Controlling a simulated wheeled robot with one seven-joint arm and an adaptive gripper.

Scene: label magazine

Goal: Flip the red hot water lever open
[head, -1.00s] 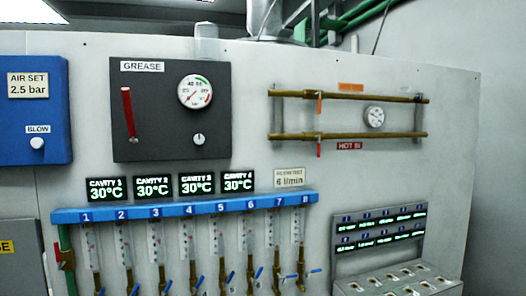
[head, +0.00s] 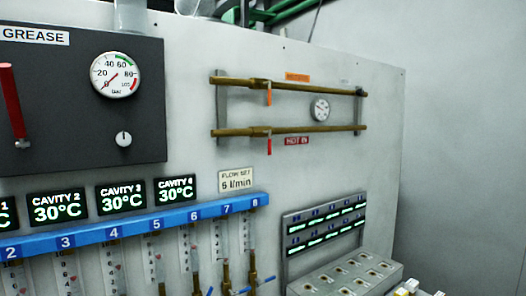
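The red hot water lever (head: 269,146) hangs straight down from a valve on the lower brass pipe (head: 320,130), at the upper middle of the head view. A red "HOT" label (head: 297,141) sits just right of it, its last characters hard to read. My gripper does not show in the head view.
A round gauge (head: 320,109) sits between the pipes. Left are the grease panel (head: 80,130) with a red handle (head: 12,105), and the blue flow-meter manifold (head: 130,229). A rack of displays (head: 325,228) stands lower right. The wall around the pipes is clear.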

